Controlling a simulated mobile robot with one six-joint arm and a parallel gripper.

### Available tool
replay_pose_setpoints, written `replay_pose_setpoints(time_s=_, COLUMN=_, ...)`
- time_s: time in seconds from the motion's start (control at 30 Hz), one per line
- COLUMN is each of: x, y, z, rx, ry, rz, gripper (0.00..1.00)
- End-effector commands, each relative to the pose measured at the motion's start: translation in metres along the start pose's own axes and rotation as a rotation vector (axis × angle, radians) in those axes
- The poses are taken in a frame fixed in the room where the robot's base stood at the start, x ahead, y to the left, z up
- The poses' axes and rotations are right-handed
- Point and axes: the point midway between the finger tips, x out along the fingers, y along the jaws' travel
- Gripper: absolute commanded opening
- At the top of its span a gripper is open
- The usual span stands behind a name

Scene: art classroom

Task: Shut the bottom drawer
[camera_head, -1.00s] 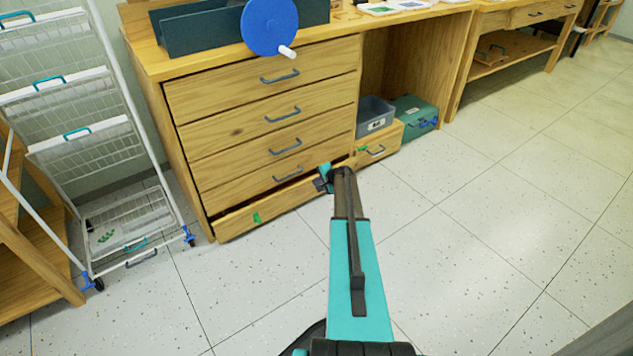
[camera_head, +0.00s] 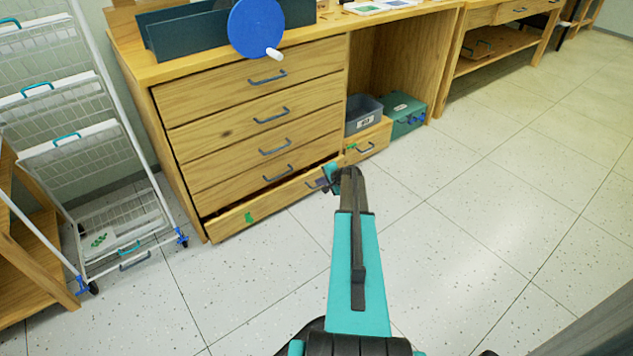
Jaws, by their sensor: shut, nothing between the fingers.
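The wooden cabinet (camera_head: 245,125) has a stack of drawers, and the bottom drawer (camera_head: 277,202) stands slightly out. A dark gap shows above its front. A green mark (camera_head: 249,217) is on the left part of that front, and a small dark patch shows near its right end. My gripper (camera_head: 328,181) is shut and empty, at the right end of the drawer front. I cannot tell whether it touches the wood. The drawers above look closed, each with a grey handle.
A wooden box (camera_head: 368,147) with a grey bin (camera_head: 363,112) and a teal case (camera_head: 405,117) sit right of the drawers. A white wire rack (camera_head: 120,225) on blue casters stands left. The tiled floor (camera_head: 490,220) in front and right is clear.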

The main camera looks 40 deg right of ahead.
Motion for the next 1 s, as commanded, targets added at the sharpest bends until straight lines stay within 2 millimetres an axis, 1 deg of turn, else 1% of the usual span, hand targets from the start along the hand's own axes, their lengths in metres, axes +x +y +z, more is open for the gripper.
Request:
replay_pose_setpoints(time_s=0.03, x=-0.004, y=0.0, z=0.001, rx=0.0, ry=0.0, rz=0.0, gripper=0.0)
replay_pose_setpoints(time_s=0.13, x=-0.007, y=0.0, z=0.001, rx=-0.001, ry=-0.001, rz=0.0, gripper=0.0)
replay_pose_setpoints(time_s=0.43, x=-0.007, y=0.0, z=0.001, rx=-0.001, ry=-0.001, rz=0.0, gripper=0.0)
replay_pose_setpoints(time_s=0.47, x=-0.007, y=0.0, z=0.001, rx=-0.001, ry=-0.001, rz=0.0, gripper=0.03)
replay_pose_setpoints(time_s=0.53, x=-0.006, y=0.0, z=0.002, rx=-0.003, ry=-0.003, rz=0.001, gripper=0.15)
replay_pose_setpoints(time_s=0.6, x=-0.005, y=0.002, z=0.008, rx=-0.009, ry=-0.009, rz=0.006, gripper=0.27)
replay_pose_setpoints(time_s=0.67, x=-0.003, y=0.004, z=0.016, rx=-0.02, ry=-0.019, rz=0.015, gripper=0.28)
replay_pose_setpoints(time_s=0.77, x=0.003, y=0.011, z=0.042, rx=-0.053, ry=-0.048, rz=0.038, gripper=0.28)
replay_pose_setpoints(time_s=0.83, x=0.008, y=0.019, z=0.068, rx=-0.089, ry=-0.078, rz=0.064, gripper=0.28)
replay_pose_setpoints(time_s=0.87, x=0.01, y=0.023, z=0.082, rx=-0.107, ry=-0.095, rz=0.076, gripper=0.28)
replay_pose_setpoints(time_s=0.9, x=0.013, y=0.03, z=0.101, rx=-0.133, ry=-0.117, rz=0.096, gripper=0.28)
replay_pose_setpoints(time_s=0.97, x=0.016, y=0.041, z=0.131, rx=-0.179, ry=-0.154, rz=0.127, gripper=0.28)
replay_pose_setpoints(time_s=1.0, x=0.018, y=0.049, z=0.153, rx=-0.213, ry=-0.182, rz=0.149, gripper=0.28)
